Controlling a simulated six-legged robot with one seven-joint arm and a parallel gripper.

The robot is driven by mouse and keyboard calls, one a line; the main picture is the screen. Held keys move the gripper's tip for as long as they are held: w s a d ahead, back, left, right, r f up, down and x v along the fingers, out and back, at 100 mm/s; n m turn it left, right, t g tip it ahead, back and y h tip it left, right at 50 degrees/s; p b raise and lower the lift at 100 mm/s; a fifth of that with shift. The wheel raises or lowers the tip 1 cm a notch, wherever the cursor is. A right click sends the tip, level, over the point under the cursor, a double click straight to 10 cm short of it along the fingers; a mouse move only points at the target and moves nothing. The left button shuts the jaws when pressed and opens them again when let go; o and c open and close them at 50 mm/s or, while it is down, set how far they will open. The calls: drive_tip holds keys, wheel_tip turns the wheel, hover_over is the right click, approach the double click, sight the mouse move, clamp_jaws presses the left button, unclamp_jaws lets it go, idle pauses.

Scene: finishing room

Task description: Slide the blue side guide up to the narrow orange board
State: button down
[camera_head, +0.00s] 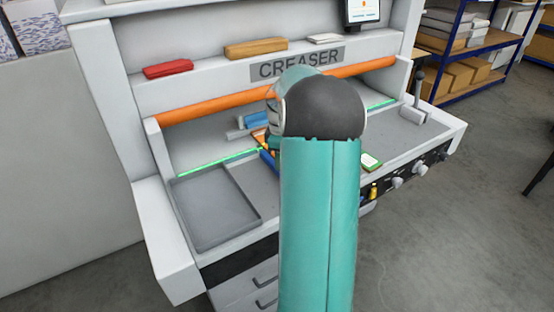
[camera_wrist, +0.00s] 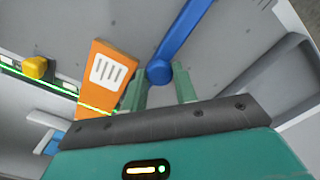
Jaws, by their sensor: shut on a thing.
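The blue side guide (camera_wrist: 184,36) is a long bar with a round knob (camera_wrist: 158,72) at its near end in the wrist view. My gripper (camera_wrist: 159,84) has its two green fingers on either side of the knob and is shut on it. The narrow orange board (camera_wrist: 100,88), with a white striped label, lies left of the guide. A grey gap shows between board and bar, and my left finger is close to the board's edge. In the head view my arm hides most of this; bits of the blue guide (camera_head: 268,160) and orange board (camera_head: 259,137) show.
A yellow block (camera_wrist: 38,68) sits left of the board, by a green light line. On the creaser are a grey tray (camera_head: 215,211), an orange roller (camera_head: 205,107), a lever (camera_head: 417,88) at right and a small green-edged card (camera_head: 371,161). The bed right of my arm is largely clear.

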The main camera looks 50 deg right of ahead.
drive_tip(key=c, duration=1.1)
unclamp_jaws()
wheel_tip(320, 180, up, 14)
drive_tip(key=shift+a, duration=0.1)
drive_tip(key=s+a+r+m+t+h, duration=0.1)
drive_tip(key=a+r, duration=0.1)
drive_tip(key=a, duration=1)
drive_tip(key=s+a+r+m+t, duration=0.1)
drive_tip(key=a+r, duration=0.2)
drive_tip(key=a, duration=0.8)
drive_tip(key=s+a+f+m+t, duration=0.1)
drive_tip(key=s+a+f+m, duration=0.1)
drive_tip(key=s+a, duration=0.4)
drive_tip(key=s+a+f+m+t+y, duration=0.1)
drive_tip(key=s+a+f+t, duration=0.1)
drive_tip(key=s+a, duration=0.4)
drive_tip(key=a+f, duration=0.1)
drive_tip(key=a, duration=0.3)
drive_tip(key=shift+s+a+f+m+t, duration=0.2)
drive_tip(key=shift+a+f+m+t, duration=0.1)
drive_tip(key=shift+f+m, duration=0.1)
